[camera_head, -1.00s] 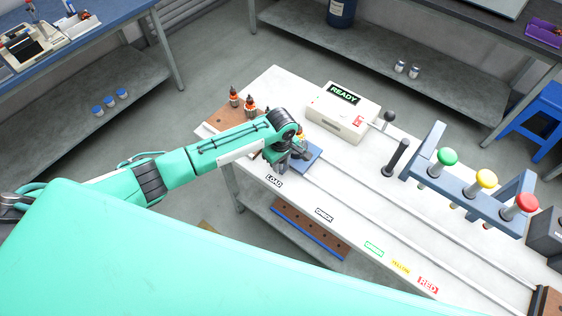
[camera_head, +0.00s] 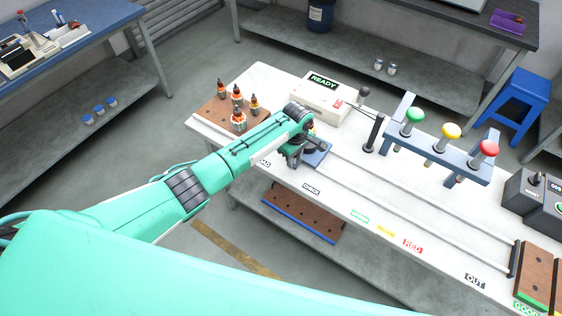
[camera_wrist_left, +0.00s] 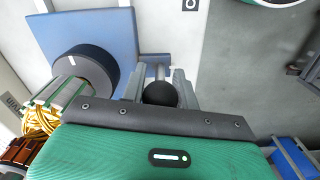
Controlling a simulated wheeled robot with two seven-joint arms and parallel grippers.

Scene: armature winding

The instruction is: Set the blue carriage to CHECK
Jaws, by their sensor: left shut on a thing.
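The blue carriage (camera_head: 318,157) sits on the rails of the white bench, partly hidden by my arm. It lies between the LOAD label (camera_head: 264,163) and the CHECK label (camera_head: 311,188), nearer CHECK. My left gripper (camera_head: 295,157) is shut on the black ball knob (camera_wrist_left: 160,93) at the carriage's front side. My right gripper is not in view.
Several wound armatures stand on a brown board (camera_head: 218,110) at the bench's left end. A READY box (camera_head: 322,98) stands behind the rails. A frame with green, yellow and red buttons (camera_head: 445,146) spans the rails further right. The rails toward OUT look clear.

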